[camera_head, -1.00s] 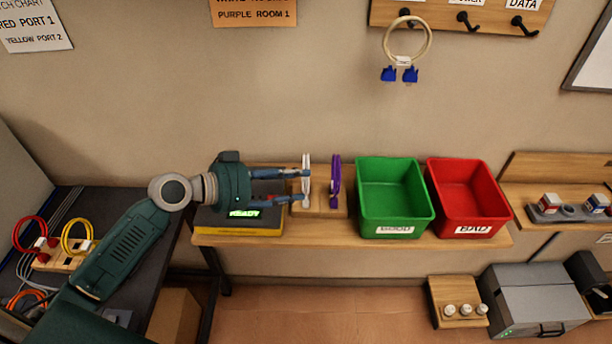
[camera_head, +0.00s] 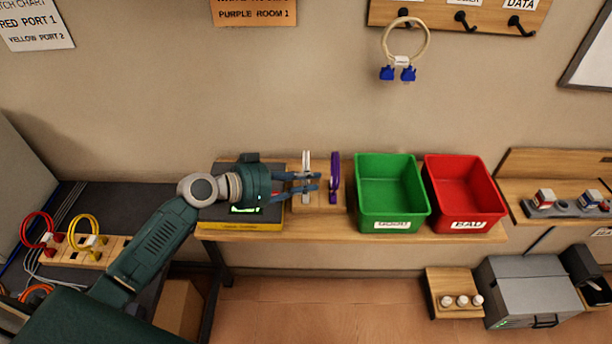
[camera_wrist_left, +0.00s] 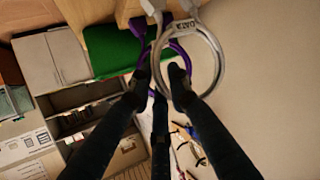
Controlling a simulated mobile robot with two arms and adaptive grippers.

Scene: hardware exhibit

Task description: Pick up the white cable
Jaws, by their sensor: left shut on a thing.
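The white cable (camera_head: 306,161) stands upright on the small wooden stand on the shelf, left of the purple cable (camera_head: 335,171). My left gripper (camera_head: 312,182) reaches in from the left and is shut on the white cable. The fingers hide part of it. In the left wrist view the white cable (camera_wrist_left: 217,50) is a loop with a DATA tag between and beyond the fingertips, with the purple cable (camera_wrist_left: 150,42) behind it. My right gripper is not in view.
A green bin (camera_head: 391,222) and a red bin (camera_head: 468,222) stand right of the purple cable. A yellow-edged READY box (camera_head: 240,227) lies under my left wrist. A pale looped cable with blue connectors (camera_head: 397,73) hangs from a wall hook (camera_head: 404,18).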

